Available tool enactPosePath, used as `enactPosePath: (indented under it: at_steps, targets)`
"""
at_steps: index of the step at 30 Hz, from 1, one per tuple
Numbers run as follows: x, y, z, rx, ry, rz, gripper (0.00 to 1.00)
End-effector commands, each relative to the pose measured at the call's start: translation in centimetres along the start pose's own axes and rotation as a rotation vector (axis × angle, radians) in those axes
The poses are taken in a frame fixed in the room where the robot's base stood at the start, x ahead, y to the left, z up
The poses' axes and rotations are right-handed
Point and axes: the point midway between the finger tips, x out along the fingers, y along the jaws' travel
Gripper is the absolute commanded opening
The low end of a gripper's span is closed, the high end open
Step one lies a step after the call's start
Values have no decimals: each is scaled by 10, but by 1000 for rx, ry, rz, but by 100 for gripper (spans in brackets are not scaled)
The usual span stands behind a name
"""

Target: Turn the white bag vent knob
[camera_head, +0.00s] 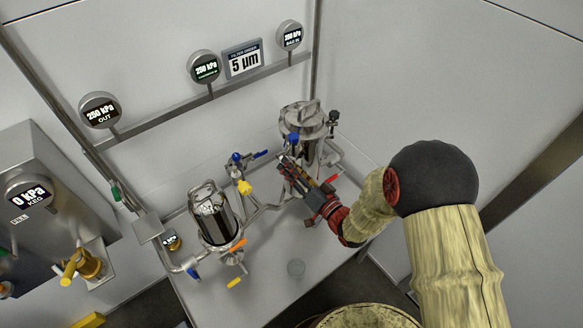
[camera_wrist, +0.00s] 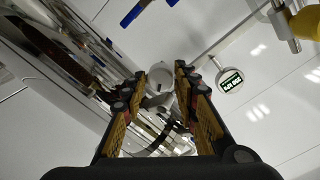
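In the wrist view a small white round knob (camera_wrist: 160,76) shows between the two fingers of my gripper (camera_wrist: 159,84). The fingers are apart, one on each side of it. I cannot tell whether either finger touches it. In the head view my gripper (camera_head: 285,164) reaches in from the right, just in front of the right-hand steel filter housing (camera_head: 303,118). The white knob cannot be made out there, at or behind the fingertips.
A second steel housing (camera_head: 214,216) stands at the left on the bench (camera_head: 255,285). Between the housings are pipes, a yellow-handled valve (camera_head: 244,187) and a blue handle (camera_head: 260,154). Round gauges line the wall rail (camera_head: 205,100).

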Motion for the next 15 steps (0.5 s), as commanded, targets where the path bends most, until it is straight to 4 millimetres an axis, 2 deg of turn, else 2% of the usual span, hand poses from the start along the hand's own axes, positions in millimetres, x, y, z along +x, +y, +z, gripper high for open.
enactPosePath:
  at_steps: [10,15]
  targets:
    - [-2,0,0,0,0,0,33]
    - [-20,1,-1,0,1,3,33]
